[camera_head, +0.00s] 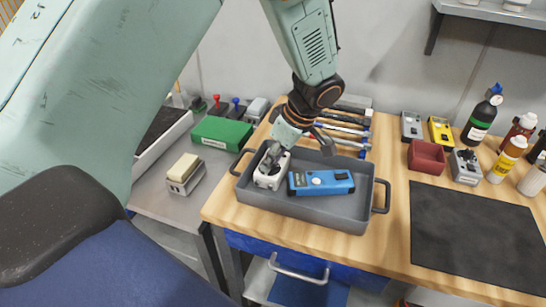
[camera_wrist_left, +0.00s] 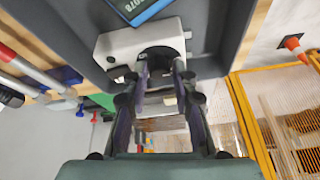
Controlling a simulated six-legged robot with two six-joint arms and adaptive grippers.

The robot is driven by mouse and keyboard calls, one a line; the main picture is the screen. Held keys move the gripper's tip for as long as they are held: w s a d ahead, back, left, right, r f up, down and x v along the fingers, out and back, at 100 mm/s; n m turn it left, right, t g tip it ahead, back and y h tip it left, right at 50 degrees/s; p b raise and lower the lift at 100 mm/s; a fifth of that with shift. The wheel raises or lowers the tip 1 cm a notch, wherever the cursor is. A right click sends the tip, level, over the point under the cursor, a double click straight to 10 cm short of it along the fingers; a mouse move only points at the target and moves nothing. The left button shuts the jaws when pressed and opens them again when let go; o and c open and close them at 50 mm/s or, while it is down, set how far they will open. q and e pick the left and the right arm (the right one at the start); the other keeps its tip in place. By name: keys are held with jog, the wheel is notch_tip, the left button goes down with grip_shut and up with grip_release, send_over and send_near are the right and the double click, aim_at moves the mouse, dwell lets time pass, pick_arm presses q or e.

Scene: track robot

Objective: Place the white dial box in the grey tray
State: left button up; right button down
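The white dial box (camera_head: 269,177) is in the left part of the grey tray (camera_head: 330,215), touching or very near its floor. In the left wrist view the white dial box (camera_wrist_left: 122,48) shows a dark round part facing my fingers. My left gripper (camera_head: 275,155) is at the box from above. In the left wrist view the fingertips of my left gripper (camera_wrist_left: 160,72) are apart, one on each side of the dark part. I cannot tell whether they press on it. My right gripper is not in view.
A blue meter (camera_head: 322,182) lies in the tray beside the box. Hammers (camera_head: 345,130) lie behind the tray.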

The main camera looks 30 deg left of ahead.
pick_arm(q)
jog(key=shift+o, duration=1.4)
jog(key=shift+d+r, duration=0.1)
jog(key=shift+d, duration=0.15)
jog(key=shift+a, duration=0.35)
jog(key=p+v, duration=0.1)
jog(key=v, duration=1.1)
jog(key=shift+w+d, duration=0.1)
